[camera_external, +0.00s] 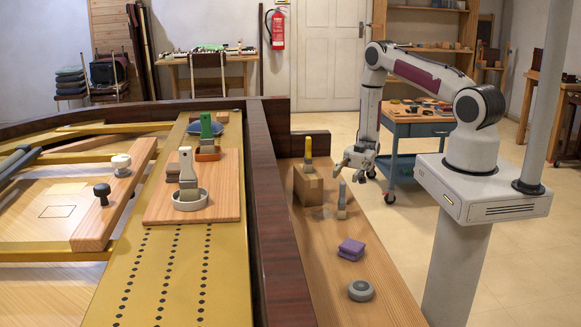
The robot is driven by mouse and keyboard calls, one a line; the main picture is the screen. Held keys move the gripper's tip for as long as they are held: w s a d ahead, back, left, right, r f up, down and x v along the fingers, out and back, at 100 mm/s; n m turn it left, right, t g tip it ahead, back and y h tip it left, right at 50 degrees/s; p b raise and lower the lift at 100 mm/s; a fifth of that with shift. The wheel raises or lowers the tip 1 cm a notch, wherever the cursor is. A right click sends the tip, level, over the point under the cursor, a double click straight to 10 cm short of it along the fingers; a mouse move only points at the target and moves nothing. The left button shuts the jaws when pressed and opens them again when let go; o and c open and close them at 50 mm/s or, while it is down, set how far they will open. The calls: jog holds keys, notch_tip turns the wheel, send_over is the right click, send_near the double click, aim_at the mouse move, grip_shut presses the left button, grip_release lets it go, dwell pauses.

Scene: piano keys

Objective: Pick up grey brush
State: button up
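A brush with a grey handle (342,194) stands upright on the wooden shelf to the right of the piano's dark rim. My gripper (349,175) is just above and slightly to the right of this brush in the picture. Its fingers look spread apart, with nothing visible between them. From this one view I cannot tell how far the fingers are from the handle.
A yellow-handled brush (308,149) stands by a wooden block (308,188) left of the gripper. A purple block (351,249) and a grey round object (361,290) lie nearer on the shelf. A green-handled brush (206,126) is inside the piano, beyond the dark rim (271,205).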

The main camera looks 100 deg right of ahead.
aim_at(344, 182)
jog(key=shift+s+f+m, duration=0.35)
jog(key=shift+m, duration=0.05)
jog(key=shift+a, duration=0.1)
jog(key=shift+x, duration=1.25)
jog(key=shift+r+x, duration=0.15)
jog(key=shift+x, duration=0.75)
jog(key=shift+r+x, duration=0.15)
jog(key=shift+x, duration=1.55)
jog(key=shift+s+a, duration=0.1)
